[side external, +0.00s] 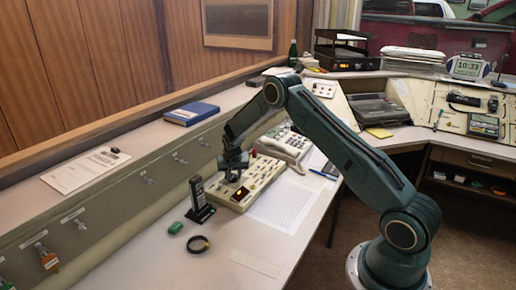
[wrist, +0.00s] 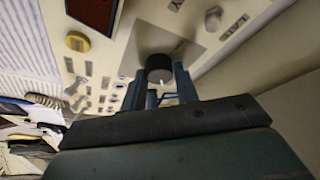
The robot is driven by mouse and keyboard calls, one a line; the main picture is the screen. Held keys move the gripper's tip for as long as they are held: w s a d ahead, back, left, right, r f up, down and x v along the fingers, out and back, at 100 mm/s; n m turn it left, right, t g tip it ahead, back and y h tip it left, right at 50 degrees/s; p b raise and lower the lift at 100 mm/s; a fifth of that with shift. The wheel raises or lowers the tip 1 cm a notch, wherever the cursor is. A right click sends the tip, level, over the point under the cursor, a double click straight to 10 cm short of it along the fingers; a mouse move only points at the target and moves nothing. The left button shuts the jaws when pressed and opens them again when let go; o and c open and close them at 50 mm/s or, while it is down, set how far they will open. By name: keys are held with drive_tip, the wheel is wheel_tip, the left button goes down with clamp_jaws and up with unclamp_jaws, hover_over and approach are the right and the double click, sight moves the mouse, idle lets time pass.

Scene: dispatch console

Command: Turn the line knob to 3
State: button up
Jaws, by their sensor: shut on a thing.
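The cream console panel (side external: 238,199) lies on the desk, with rows of small buttons and an amber light. My gripper (side external: 233,168) is above its far-left part, pointing down. In the wrist view, a dark round knob (wrist: 159,66) with a white mark on its near side sits between the fingertips of my gripper (wrist: 159,78), which is shut on it. The scale numbers around the knob cannot be read. In the side view the gripper hides the knob.
A black handset (side external: 199,196) stands upright just left of the panel. The front desk is mostly clear.

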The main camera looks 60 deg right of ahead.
drive_tip(key=m, duration=0.2)
drive_tip(key=m+g, duration=0.1)
drive_tip(key=m, duration=0.1)
drive_tip(key=shift+w+m+g+h, duration=0.1)
drive_tip(key=shift+m+g+h, duration=0.2)
drive_tip(key=shift+m, duration=0.1)
drive_tip(key=o, duration=1)
drive_tip(key=shift+c, duration=0.2)
drive_tip(key=shift+a+r, duration=0.1)
drive_tip(key=v, duration=1.3)
drive_tip(key=shift+a+r, duration=0.15)
drive_tip(key=shift+r, duration=0.1)
